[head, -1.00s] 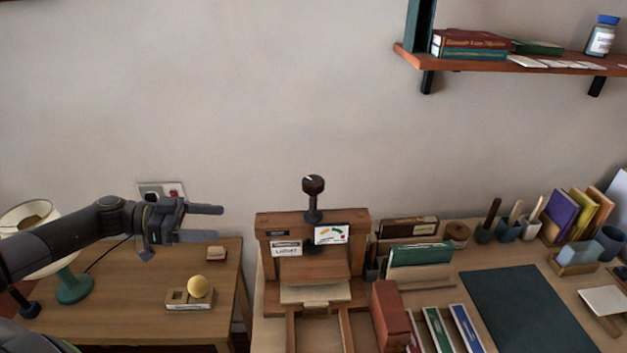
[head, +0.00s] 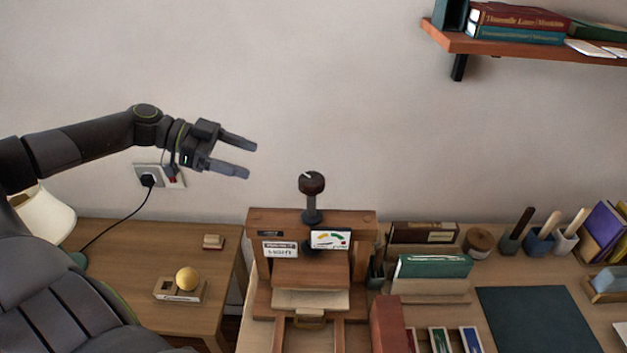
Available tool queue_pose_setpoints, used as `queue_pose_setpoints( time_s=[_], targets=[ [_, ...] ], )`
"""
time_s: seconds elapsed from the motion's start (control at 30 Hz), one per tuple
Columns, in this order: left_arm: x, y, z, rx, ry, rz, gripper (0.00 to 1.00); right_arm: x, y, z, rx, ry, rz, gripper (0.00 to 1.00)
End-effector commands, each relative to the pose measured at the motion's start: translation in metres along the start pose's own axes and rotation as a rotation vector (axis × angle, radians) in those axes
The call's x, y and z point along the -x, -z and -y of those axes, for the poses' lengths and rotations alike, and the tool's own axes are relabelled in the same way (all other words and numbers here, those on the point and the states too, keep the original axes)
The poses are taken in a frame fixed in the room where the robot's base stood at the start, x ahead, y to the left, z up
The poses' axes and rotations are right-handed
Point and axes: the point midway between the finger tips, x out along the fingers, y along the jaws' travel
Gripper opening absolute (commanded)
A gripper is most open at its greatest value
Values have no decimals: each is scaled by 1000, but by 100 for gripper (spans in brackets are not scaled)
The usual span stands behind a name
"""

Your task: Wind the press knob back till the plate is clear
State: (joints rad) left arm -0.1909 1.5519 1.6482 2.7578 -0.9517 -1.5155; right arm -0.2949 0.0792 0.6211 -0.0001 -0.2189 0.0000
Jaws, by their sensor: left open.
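The wooden press (head: 262,222) stands on the bench in the middle of the head view. Its dark round knob (head: 312,183) sits on top of a black post and has a pale mark on it. A label and a coloured gauge card (head: 330,240) are on the press's front. The plate (head: 311,271) shows as a wooden block just above a pale layer (head: 311,299); I cannot tell whether they touch. My left gripper (head: 251,157) is open and empty, up and to the left of the knob, apart from it. My right gripper is not in view.
A side table (head: 120,283) at left bears a yellow ball (head: 187,278) on a wooden block. Books, a green box (head: 434,266), tool pots and a dark mat (head: 535,318) are right of the press. A shelf (head: 520,48) juts out at upper right.

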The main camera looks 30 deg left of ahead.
Motion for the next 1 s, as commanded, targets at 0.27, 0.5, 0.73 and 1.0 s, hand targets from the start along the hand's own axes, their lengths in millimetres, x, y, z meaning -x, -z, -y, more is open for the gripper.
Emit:
queue_pose_setpoints(
  time_s=[0.27, 0.5, 0.73, 1.0],
  targets=[
    [-38, -1, 0, -5, -1, -9, 72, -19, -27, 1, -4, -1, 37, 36],
    [-64, 1, -1, -3, -2, -8, 72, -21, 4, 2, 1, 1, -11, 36],
    [-91, 2, 0, -2, -1, -8, 72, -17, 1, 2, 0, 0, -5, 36],
    [-122, 3, 0, -1, -2, -8, 72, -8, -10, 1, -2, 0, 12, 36]
  ],
)
